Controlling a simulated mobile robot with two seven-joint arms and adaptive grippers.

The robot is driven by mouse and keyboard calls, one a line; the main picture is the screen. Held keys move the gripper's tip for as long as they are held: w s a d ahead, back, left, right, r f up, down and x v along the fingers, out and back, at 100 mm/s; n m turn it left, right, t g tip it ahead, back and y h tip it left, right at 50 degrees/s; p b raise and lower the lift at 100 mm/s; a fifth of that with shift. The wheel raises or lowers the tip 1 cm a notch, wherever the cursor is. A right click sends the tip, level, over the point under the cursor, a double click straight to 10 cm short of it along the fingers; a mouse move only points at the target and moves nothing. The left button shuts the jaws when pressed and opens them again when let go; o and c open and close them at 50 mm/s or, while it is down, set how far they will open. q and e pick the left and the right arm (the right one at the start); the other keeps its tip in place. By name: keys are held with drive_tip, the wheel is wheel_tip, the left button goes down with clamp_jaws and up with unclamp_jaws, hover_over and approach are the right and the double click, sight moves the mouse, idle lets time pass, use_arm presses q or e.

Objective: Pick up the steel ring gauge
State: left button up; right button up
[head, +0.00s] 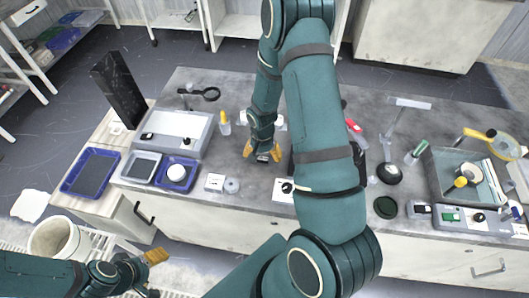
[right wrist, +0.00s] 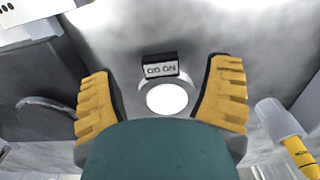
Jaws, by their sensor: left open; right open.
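A round grey ring (right wrist: 147,94) with a bright white centre, which looks like the steel ring gauge, lies on the worktop in the right wrist view. A small black block with a pale lettered face (right wrist: 160,69) is at its far edge; I cannot tell whether they are joined. My right gripper (right wrist: 165,88) is open, with one yellow finger on each side of the ring and a gap to both. In the head view my right gripper (head: 262,152) is low over the bench middle, and the ring is not clear there. My left gripper (head: 147,273) is open and empty, off the bench's front left.
Blue trays (head: 118,152) are left; a glass-sided tank (head: 440,190) is right.

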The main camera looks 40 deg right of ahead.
drive_tip(key=shift+f, duration=1.35)
clamp_jaws()
drive_tip(key=shift+r, duration=0.15)
wheel_tip(320, 180, up, 9)
drive_tip(key=shift+r+p, duration=0.1)
drive_tip(key=shift+p, duration=0.65)
drive_tip(key=shift+r+p, duration=0.4)
drive_tip(key=shift+r, duration=0.4)
